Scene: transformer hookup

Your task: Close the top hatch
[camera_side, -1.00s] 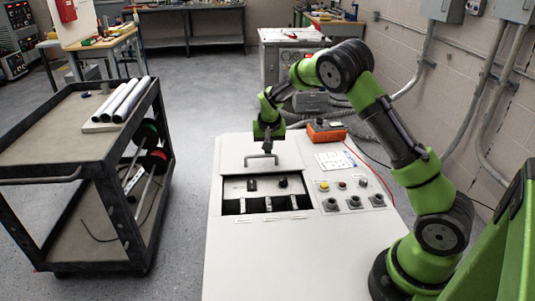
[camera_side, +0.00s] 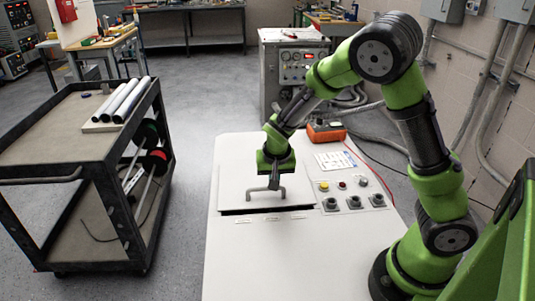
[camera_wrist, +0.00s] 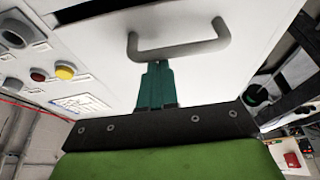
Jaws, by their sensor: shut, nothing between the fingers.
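The top hatch (camera_side: 232,196) is a flat white panel with a grey bar handle (camera_side: 266,193). It lies over the opening in the white cabinet top, and only a thin dark gap shows along its front edge in the side view. My gripper (camera_side: 275,184) is shut and empty, with its fingers just behind the handle. In the wrist view the handle (camera_wrist: 180,50) arches ahead of the dark green fingertips (camera_wrist: 158,66), which are close to it. I cannot tell whether they touch it.
Knobs (camera_side: 354,202) and a yellow button (camera_side: 323,186) are right of the hatch. An orange-and-black box (camera_side: 326,132) and a white label sheet (camera_side: 335,160) are behind them. A black cart (camera_side: 40,176) stands left, apart from the cabinet. The cabinet top's front is clear.

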